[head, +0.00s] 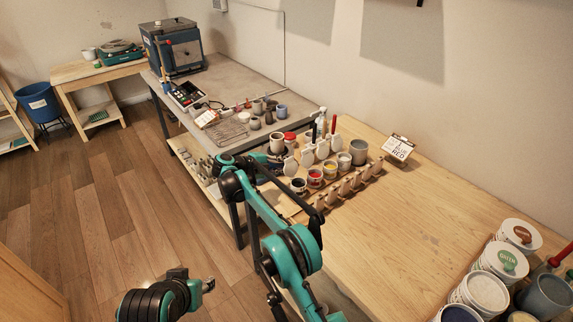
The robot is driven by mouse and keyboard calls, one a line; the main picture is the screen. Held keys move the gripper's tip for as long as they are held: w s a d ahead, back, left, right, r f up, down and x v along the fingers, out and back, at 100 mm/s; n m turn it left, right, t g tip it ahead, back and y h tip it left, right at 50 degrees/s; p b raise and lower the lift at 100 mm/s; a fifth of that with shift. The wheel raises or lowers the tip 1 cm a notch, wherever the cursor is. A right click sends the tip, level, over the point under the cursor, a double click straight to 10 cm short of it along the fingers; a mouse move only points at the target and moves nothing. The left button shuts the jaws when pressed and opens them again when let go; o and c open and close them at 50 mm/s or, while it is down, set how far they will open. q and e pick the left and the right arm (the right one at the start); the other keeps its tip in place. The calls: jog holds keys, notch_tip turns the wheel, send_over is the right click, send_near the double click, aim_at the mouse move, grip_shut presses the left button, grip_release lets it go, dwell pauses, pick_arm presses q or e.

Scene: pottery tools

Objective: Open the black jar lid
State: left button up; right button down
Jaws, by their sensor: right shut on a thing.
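The black jar (298,186) is a small white pot with dark contents, at the near end of a row of paint jars on the wooden table. Its white lid (291,166) stands up behind the opening, so the jar is open. My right gripper (282,168) reaches in from the left and is shut at this lid's edge; the fingertips are small and partly hidden. My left gripper (207,285) is low at the bottom left, over the floor and away from the jars; its fingers are not clear.
A wooden rack (350,188) lies in front. Larger buckets (480,290) stand at the lower right. The table's middle is clear.

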dwell(0.4)
jog(key=c, duration=1.5)
grip_release()
jog(key=shift+o, duration=0.2)
jog(key=shift+a, duration=0.1)
jog(key=v, duration=1.2)
jog(key=shift+w, duration=0.1)
